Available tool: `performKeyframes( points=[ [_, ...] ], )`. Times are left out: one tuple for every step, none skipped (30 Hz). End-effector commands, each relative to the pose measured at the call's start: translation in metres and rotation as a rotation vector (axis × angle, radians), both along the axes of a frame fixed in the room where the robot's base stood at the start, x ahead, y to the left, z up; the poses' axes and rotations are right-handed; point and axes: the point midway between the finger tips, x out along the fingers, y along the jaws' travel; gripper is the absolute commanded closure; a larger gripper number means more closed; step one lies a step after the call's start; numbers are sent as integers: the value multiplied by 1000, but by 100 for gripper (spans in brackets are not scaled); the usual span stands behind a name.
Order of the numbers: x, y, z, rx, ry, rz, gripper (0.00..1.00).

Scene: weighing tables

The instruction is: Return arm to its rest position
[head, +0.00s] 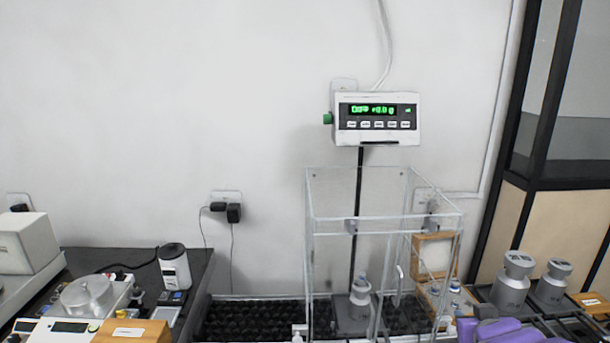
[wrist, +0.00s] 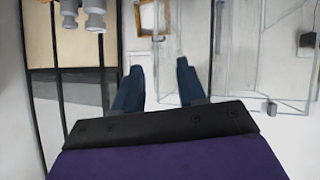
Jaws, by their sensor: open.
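My gripper (wrist: 159,84) shows in the wrist view, its two dark blue fingers apart with nothing between them. The wrist picture looks upside down. Purple parts of my arm show at the bottom right edge of the head view; the fingers cannot be made out there. A clear glass weighing case (head: 385,222) stands right of centre in the head view, with a grey weight (head: 352,312) inside it. The case also shows beyond the fingers in the wrist view (wrist: 285,50).
A display (head: 376,122) with green digits stands on a black post above the case. Two grey weights (head: 511,285) (head: 552,283) stand at right, near my arm. A balance (head: 87,297), a white container (head: 174,268) and a wooden block (head: 130,331) are at left. A black-framed partition (head: 545,110) rises at right.

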Motion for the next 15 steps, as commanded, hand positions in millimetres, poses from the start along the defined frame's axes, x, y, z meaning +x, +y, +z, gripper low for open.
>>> performKeyframes(
  points=[
    [-9, 9, -6, 2, 62, -15, 60],
    [-17, 12, -11, 5, 107, -29, 60],
    [-28, 18, -18, 11, 162, -44, 60],
    [-36, 23, -22, 17, 204, -54, 60],
    [-45, 29, -28, 24, 248, -63, 60],
    [-58, 37, -34, 36, 309, -72, 60],
    [-68, 43, -39, 45, 353, -78, 60],
    [-78, 50, -43, 55, 396, -81, 60],
    [-93, 60, -48, 69, 456, -84, 60],
    [-105, 68, -52, 81, 503, -83, 60],
    [-116, 76, -56, 92, 549, -81, 60],
    [-132, 88, -60, 110, 610, -76, 60],
    [-145, 97, -63, 121, 659, -70, 60],
    [-158, 106, -66, 135, 709, -63, 60],
    [-175, 119, -68, 152, 770, -50, 60]
  ],
)
